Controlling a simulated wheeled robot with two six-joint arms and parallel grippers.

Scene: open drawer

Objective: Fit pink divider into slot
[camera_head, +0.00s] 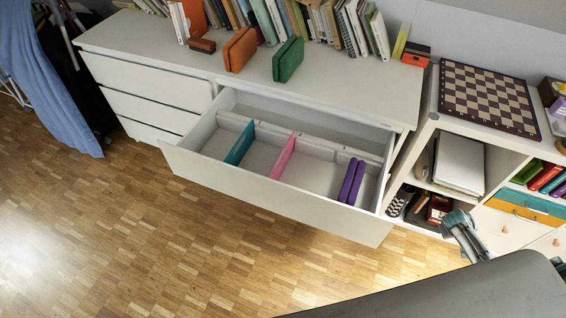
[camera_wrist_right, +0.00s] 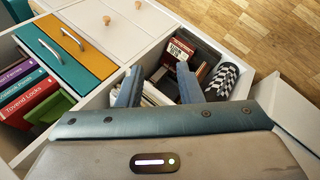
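The pink divider (camera_head: 283,157) stands across the inside of the open white drawer (camera_head: 250,190), between a teal divider (camera_head: 239,143) and two purple dividers (camera_head: 351,181). I cannot tell from this view whether its lower edge sits in a slot; the slots are too small to make out. My right gripper (camera_head: 459,222) is to the right of the drawer, in front of the shelf unit, well apart from the pink divider. In the right wrist view the gripper (camera_wrist_right: 156,84) is open, with nothing between its fingers. My left gripper is not in view.
A shelf unit with a chessboard (camera_head: 487,98) on top is at the right. A blue cloth (camera_head: 40,85) hangs at the left. The wooden floor before the drawer is clear.

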